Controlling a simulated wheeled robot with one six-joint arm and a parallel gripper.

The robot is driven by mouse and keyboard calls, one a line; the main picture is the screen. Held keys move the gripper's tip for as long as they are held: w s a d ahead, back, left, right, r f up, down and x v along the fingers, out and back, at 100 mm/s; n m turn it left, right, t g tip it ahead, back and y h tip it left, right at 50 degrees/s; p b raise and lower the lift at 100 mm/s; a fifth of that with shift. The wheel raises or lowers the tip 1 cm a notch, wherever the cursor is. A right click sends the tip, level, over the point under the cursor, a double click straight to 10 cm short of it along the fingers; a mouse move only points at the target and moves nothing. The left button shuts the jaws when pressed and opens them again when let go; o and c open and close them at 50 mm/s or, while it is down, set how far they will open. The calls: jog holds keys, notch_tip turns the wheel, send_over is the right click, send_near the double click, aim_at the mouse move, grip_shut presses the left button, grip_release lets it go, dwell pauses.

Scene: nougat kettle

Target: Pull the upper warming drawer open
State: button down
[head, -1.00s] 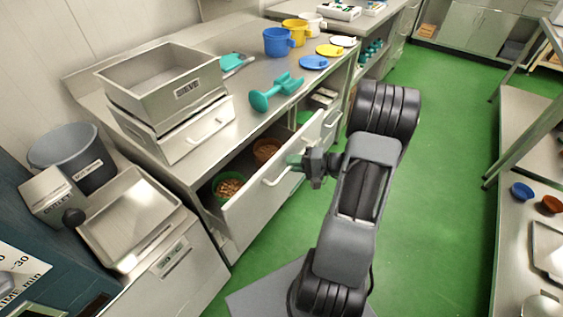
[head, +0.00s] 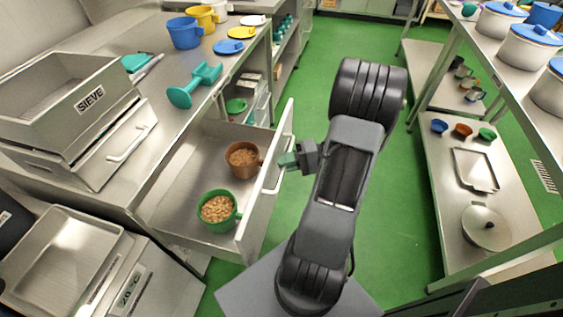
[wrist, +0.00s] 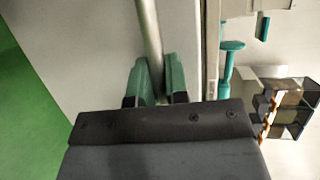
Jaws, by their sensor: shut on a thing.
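The upper warming drawer (head: 182,178) is pulled well out from under the steel counter. A brown mug (head: 241,160) and a green mug (head: 216,212), both filled with nut-like pieces, stand inside it. My gripper (head: 287,160) is at the outer side of the drawer front, shut on the drawer handle (head: 271,183). In the wrist view the handle (wrist: 148,35) is a round bar running between the green fingers of my gripper (wrist: 155,80). The part of the bar at the fingertips is partly hidden.
A steel bench (head: 460,195) with small bowls and a lidded pan is on the right. Green floor (head: 400,240) lies open between them.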

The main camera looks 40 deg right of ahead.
dwell(0.3)
jog(key=c, duration=1.1)
grip_release()
jog(key=shift+c, duration=0.2)
jog(key=v, duration=1.4)
jog(key=shift+p, duration=0.3)
jog(key=shift+w+f, duration=0.1)
